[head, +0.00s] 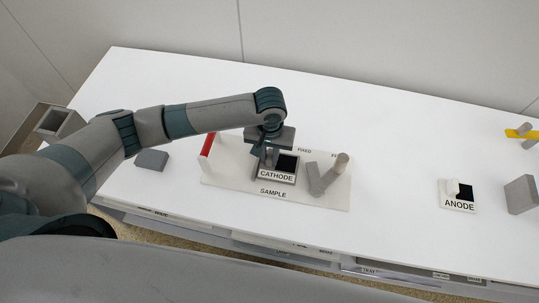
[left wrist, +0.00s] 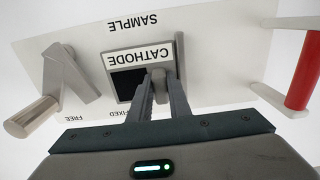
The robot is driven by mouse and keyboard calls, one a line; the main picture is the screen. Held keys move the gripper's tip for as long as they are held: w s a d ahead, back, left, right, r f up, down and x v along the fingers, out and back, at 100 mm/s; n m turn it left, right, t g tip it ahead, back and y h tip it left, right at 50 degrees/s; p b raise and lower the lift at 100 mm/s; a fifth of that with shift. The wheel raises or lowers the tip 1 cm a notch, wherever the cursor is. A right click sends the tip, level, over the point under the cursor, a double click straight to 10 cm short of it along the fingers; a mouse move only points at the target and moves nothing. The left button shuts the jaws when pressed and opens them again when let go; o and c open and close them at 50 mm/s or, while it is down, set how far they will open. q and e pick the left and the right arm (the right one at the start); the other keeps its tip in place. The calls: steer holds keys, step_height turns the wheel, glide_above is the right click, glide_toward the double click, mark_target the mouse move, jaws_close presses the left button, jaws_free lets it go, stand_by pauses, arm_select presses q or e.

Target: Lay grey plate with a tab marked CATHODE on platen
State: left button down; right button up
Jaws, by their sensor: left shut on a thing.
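The grey plate marked CATHODE (head: 277,175) has a black square on it and is at the middle of the white platen board marked SAMPLE (head: 225,176). In the left wrist view the plate (left wrist: 138,52) appears upside down, with a grey upright piece beside its edge. My left gripper (head: 264,160) points down at the plate's far left part. Its fingers (left wrist: 160,90) are shut on the plate's small grip piece, which they partly hide. I cannot tell whether the plate touches the board. My right gripper is out of view.
The board carries a red bar (head: 207,144) at its left and a grey lever with a round post (head: 342,160) at its right. A plate marked ANODE (head: 458,205) and a grey block (head: 521,194) lie to the right. Another grey block (head: 152,160) lies left.

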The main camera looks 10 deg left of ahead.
mark_target(270, 158)
arm_select(q)
steer(key=c, duration=1.9)
jaws_free()
steer(key=shift+f, duration=0.1)
steer(key=shift+r, duration=0.6)
step_height(270, 158, up, 11)
steer(key=b, duration=0.3)
steer(key=shift+s, duration=0.15)
